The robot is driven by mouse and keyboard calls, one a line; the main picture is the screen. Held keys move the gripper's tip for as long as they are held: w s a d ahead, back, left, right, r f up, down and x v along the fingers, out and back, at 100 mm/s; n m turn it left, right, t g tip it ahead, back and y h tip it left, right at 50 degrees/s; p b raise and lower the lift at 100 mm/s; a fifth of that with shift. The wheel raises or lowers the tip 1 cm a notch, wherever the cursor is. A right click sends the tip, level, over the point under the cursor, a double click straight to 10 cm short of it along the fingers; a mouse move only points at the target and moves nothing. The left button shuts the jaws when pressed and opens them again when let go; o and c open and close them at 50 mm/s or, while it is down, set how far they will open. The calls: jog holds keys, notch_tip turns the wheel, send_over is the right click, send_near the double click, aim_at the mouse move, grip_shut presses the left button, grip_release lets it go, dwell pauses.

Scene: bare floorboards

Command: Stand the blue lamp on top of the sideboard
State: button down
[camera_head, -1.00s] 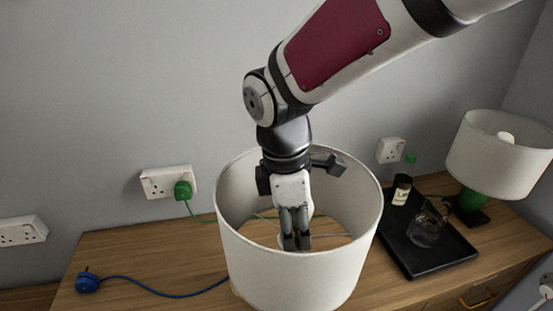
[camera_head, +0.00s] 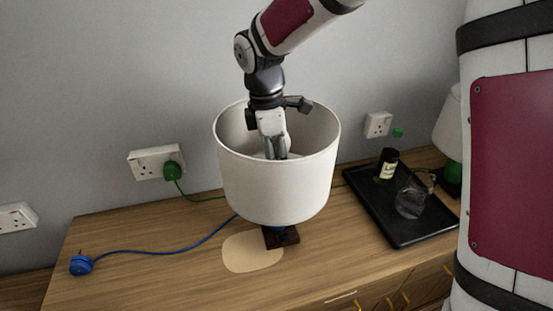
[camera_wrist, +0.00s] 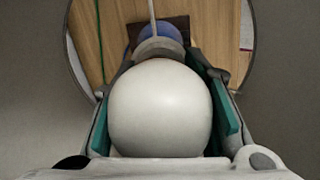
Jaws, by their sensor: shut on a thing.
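The blue lamp has a wide white shade (camera_head: 278,190), a blue body just showing beneath it and a dark square foot (camera_head: 282,237). My gripper (camera_head: 275,150) reaches down inside the shade from above. In the wrist view its green-lined fingers are shut on the lamp's round white bulb (camera_wrist: 160,108), with the blue body (camera_wrist: 158,33) beyond. The lamp looks upright over the wooden sideboard top (camera_head: 150,235). Its foot overlaps a pale rounded patch (camera_head: 250,253); whether it touches the top I cannot tell. The shade hides most of the body.
A blue plug (camera_head: 81,265) on the lamp's cord lies at left. A black tray (camera_head: 400,222) holds a dark bottle (camera_head: 387,165) and a glass (camera_head: 411,200). A green lamp (camera_head: 452,172) stands behind my arm at right. Wall sockets (camera_head: 157,163) are behind.

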jog(key=shift+f, duration=1.6)
jog(key=c, duration=1)
grip_release()
jog(key=shift+f, duration=0.1)
